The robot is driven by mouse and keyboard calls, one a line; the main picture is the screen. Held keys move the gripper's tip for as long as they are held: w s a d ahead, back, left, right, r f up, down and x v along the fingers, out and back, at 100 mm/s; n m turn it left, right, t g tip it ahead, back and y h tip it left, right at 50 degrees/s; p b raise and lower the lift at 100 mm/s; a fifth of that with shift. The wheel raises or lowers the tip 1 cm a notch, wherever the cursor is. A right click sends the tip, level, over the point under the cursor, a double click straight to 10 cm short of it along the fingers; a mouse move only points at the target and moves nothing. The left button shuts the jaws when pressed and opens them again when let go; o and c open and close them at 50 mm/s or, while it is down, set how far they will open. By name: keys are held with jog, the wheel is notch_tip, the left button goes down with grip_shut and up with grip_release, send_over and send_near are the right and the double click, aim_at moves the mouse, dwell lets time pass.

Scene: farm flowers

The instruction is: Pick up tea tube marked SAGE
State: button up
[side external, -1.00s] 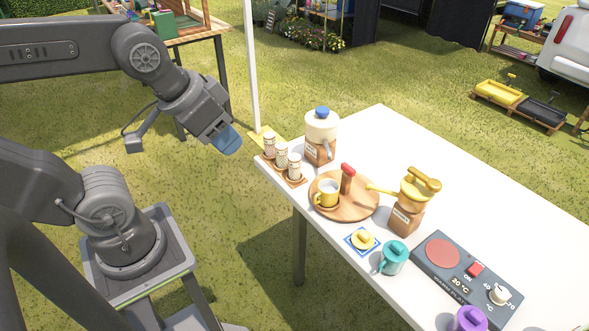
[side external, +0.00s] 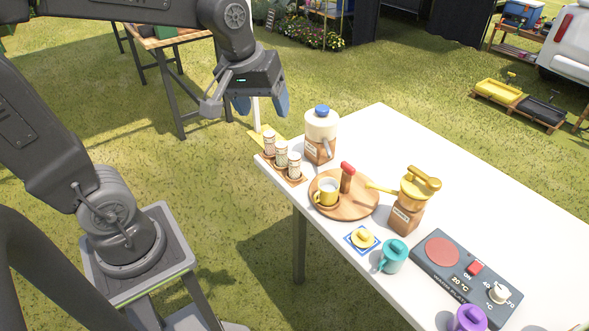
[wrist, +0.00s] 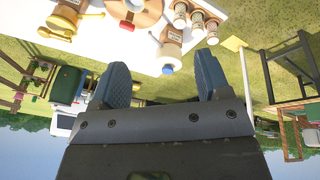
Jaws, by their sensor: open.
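Three small tea tubes stand upright in a row in a wooden rack (side external: 289,177) at the table's near left corner. They are the far-left tube (side external: 269,144), the middle tube (side external: 281,155) and the near-right tube (side external: 294,166). Their labels are too small to read, so I cannot tell which is SAGE. The tubes also show at the top of the wrist view, in a row (wrist: 197,20). My gripper (side external: 262,108) is open and empty, pointing down in the air above and behind the rack. Its two blue fingers stand apart in the wrist view (wrist: 163,80).
A white dispenser with a blue knob (side external: 321,130) stands close to the right of the rack.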

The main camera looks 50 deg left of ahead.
jog(key=w+a+f+n+g, duration=0.2)
jog(key=w+a+f+n, duration=0.35)
jog(key=w, duration=0.35)
jog(key=n+g, duration=0.2)
jog(key=n, duration=0.5)
send_over(295, 156)
notch_tip(295, 156, down, 7)
notch_tip(295, 156, down, 7)
jog(key=shift+s+d+f, duration=0.1)
jog(key=shift+d+f, duration=0.05)
jog(key=shift+f, duration=3.05)
jog(key=c, duration=1)
jog(key=shift+r, duration=0.1)
